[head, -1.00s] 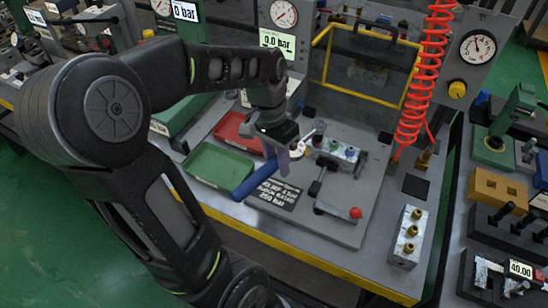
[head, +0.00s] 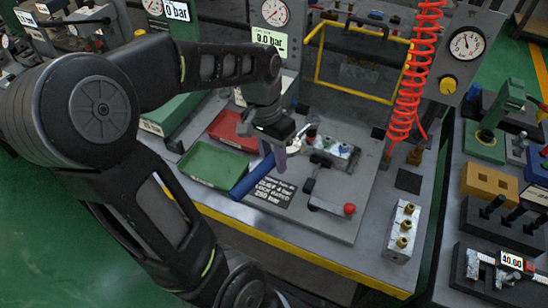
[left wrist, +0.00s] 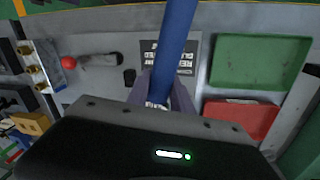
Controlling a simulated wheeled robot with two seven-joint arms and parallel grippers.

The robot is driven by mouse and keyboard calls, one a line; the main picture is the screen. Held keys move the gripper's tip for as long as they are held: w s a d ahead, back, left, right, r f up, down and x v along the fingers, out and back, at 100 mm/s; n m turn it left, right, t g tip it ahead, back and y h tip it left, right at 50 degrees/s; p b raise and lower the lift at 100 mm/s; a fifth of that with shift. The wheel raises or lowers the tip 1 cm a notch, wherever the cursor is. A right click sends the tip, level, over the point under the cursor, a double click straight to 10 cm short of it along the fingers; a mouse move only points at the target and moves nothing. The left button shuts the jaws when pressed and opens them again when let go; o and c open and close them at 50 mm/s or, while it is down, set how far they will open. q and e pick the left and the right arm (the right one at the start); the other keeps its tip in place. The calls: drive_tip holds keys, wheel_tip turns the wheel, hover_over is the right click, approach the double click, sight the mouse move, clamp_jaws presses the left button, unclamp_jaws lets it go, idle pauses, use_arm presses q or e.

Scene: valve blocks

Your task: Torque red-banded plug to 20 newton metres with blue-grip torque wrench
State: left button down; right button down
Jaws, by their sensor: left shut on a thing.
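The blue-grip torque wrench (head: 250,178) slants across the front of the fixture plate, its blue handle pointing to the lower left. My left gripper (head: 277,158) is shut on it near the handle's inner end. The handle also shows in the left wrist view (left wrist: 177,35), running up from between my left fingers (left wrist: 165,92). The wrench's head end reaches toward the left end of the clamped valve block (head: 335,149); whether it sits on a plug cannot be told. A small red spot shows there, but the red-banded plug is not clear. My right gripper is out of view.
A green tray (head: 190,174) and red tray (head: 214,134) lie left of the plate. A red-knobbed lever (head: 349,209) is in front of the block. A block with brass fittings (head: 402,233) stands at right. A red coiled hose (head: 410,90) hangs behind; a yellow frame (head: 357,94) stands at back.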

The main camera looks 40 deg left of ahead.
use_arm(q)
drive_tip(key=shift+r, duration=0.1)
wheel_tip(320, 180, up, 7)
drive_tip(key=p, duration=0.5)
drive_tip(key=shift+f, duration=0.3)
